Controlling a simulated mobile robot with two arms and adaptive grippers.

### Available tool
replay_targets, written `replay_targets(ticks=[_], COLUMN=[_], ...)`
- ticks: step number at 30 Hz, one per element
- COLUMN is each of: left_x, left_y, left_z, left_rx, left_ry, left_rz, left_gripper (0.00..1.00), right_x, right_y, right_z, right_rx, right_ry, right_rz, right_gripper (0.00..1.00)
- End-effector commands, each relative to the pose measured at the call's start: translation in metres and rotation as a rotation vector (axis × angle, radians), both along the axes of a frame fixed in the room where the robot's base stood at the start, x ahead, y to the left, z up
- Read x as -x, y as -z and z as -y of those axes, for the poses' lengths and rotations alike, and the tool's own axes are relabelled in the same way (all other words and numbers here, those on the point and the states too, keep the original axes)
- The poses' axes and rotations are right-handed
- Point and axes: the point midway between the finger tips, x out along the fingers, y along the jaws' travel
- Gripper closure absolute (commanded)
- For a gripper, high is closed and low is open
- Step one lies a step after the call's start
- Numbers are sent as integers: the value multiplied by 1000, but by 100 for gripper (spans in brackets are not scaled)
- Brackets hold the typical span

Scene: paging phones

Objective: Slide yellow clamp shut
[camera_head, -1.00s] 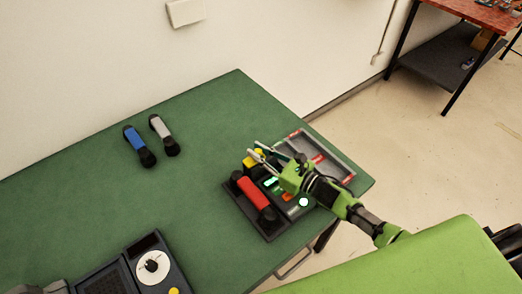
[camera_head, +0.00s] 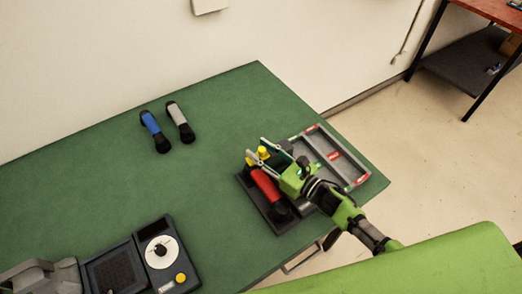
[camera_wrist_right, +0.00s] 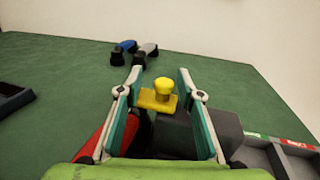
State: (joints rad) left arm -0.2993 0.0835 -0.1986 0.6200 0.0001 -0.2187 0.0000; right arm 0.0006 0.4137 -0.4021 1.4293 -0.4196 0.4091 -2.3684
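The yellow clamp, a round knob on a flat yellow plate, shows in the right wrist view (camera_wrist_right: 161,97) and the head view (camera_head: 262,152). It is beside the red handset (camera_head: 265,184) on a dark base. My right gripper (camera_head: 257,147) is open, its fingers spread on either side of the clamp. In the right wrist view my right gripper (camera_wrist_right: 159,77) has a gap between each finger and the knob, and nothing is held. The clamp's lower parts are hidden behind the gripper. My left gripper is not in view.
A grey tray with compartments (camera_head: 353,176) lies right of the base. A blue handset (camera_head: 154,131) and a grey handset (camera_head: 180,121) lie at the back left. A console with a white dial (camera_head: 161,252) stands front left. The middle of the green table (camera_head: 215,205) is clear.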

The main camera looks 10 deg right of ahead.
Motion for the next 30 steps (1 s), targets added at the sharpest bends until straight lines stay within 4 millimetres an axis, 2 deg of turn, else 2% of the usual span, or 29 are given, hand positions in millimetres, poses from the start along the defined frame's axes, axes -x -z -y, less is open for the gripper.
replay_targets(ticks=[5, 12, 18, 23, 30], left_x=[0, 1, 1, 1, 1], left_y=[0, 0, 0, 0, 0], left_z=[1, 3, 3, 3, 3], left_rx=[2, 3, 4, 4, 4], left_ry=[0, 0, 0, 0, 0], left_rz=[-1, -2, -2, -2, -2], left_gripper=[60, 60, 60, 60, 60], right_x=[16, 57, 85, 96, 98], right_y=[2, 2, 1, 1, 0], right_z=[11, 39, 57, 65, 67], right_rx=[1, 2, 1, 1, 1], right_ry=[1, 0, -1, -3, -2], right_rz=[-3, -5, -3, -1, 1], right_gripper=[66, 66, 66, 66, 66])
